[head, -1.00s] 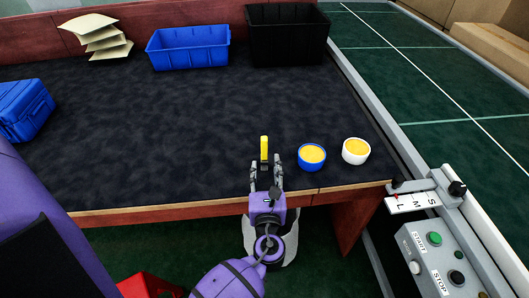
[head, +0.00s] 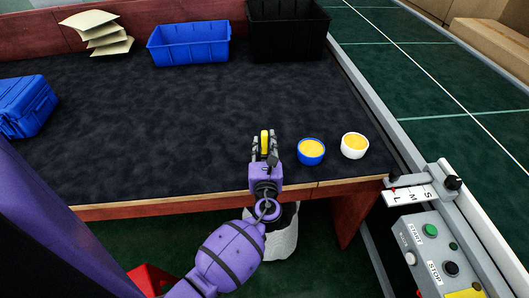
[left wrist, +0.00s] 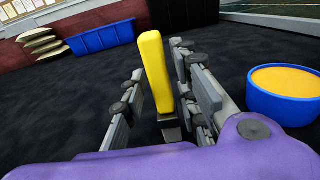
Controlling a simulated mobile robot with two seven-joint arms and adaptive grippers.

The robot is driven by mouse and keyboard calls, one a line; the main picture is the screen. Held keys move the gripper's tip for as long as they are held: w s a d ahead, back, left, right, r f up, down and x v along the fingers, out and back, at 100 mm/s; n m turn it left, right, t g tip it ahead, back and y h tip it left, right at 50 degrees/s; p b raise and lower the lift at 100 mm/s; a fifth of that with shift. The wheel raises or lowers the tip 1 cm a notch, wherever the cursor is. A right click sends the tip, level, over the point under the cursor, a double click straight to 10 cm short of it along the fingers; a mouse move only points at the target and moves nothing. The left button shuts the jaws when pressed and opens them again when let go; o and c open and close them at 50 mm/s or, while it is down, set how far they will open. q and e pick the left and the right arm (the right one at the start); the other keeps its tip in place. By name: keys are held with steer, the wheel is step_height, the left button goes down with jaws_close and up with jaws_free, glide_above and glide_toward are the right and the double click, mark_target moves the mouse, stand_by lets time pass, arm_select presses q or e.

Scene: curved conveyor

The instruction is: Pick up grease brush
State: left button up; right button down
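The grease brush (head: 265,142) has a yellow handle and stands upright near the table's front edge. Its yellow handle and dark lower part also show in the left wrist view (left wrist: 155,75). My left gripper (head: 265,146) has one finger on each side of the brush. In the left wrist view its fingers (left wrist: 163,98) look open, with a gap visible between the left finger and the handle. The brush's lowest part is partly hidden by the gripper. My right gripper is not in view.
A blue bowl (head: 311,152) and a white bowl (head: 354,146), both with yellow contents, stand right of the gripper. Blue (head: 190,44) and black (head: 286,34) bins stand at the back. A blue case (head: 26,106) is at left. The middle of the table (head: 150,120) is clear.

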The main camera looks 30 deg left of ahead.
mark_target(265, 138)
arm_select(q)
jaws_close()
